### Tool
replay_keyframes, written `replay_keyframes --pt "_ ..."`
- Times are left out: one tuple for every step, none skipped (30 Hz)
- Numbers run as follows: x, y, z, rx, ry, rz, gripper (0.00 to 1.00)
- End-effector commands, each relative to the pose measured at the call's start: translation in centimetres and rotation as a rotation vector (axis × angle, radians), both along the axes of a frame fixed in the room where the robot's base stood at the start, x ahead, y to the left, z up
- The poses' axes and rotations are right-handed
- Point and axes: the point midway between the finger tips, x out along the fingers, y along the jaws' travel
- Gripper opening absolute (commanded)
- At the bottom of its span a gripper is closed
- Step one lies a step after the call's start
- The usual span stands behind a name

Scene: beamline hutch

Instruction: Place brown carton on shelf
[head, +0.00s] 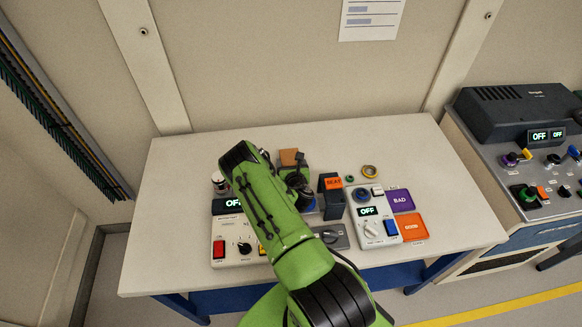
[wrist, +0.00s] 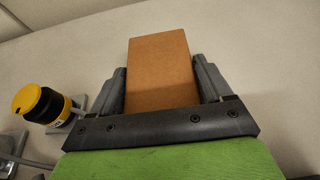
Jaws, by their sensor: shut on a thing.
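The brown carton (wrist: 160,68) is a plain upright block between the two fingers of my gripper (wrist: 159,75) in the wrist view. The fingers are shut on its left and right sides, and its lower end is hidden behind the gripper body. In the head view my gripper (head: 292,168) is over the back middle of the white table, and a small brown part of the carton (head: 289,157) shows there, with my arm in front. I cannot tell whether the carton touches the table. I cannot make out a shelf in either view.
Control boxes with OFF displays stand on the white table (head: 180,165), with purple BAD and orange GOOD pads (head: 412,227) at the right. A tape roll (head: 369,171) lies near the back. The table's right side is bare.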

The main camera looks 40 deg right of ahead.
Motion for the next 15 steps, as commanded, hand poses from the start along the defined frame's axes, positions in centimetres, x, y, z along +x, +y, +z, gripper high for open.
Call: replay_keyframes --pt "0.0 0.0 0.0 0.000 0.000 0.000 0.30" --pt "0.0 0.0 0.0 0.000 0.000 0.000 0.30" --pt "0.0 0.0 0.0 0.000 0.000 0.000 0.30" --pt "0.0 0.0 0.2 0.000 0.000 0.000 0.30" --pt "0.0 0.0 0.4 0.000 0.000 0.001 0.30" --pt "0.1 0.0 0.9 -0.002 0.000 0.002 0.30" --pt "0.1 0.0 1.5 -0.002 0.000 0.003 0.30" --pt "0.1 0.1 2.2 -0.004 0.001 0.004 0.30" --pt "0.1 0.1 3.3 -0.004 -0.001 0.003 0.30" --pt "0.1 0.1 4.3 -0.006 0.002 0.005 0.30" --pt "0.1 0.1 5.1 -0.005 0.001 0.005 0.30" --pt "0.1 0.1 6.2 -0.005 0.001 0.003 0.30" --pt "0.1 0.1 7.1 -0.005 0.001 0.004 0.30" --pt "0.1 0.1 7.8 -0.005 0.002 0.004 0.30" --pt "0.1 0.1 8.6 -0.004 0.000 0.002 0.30"
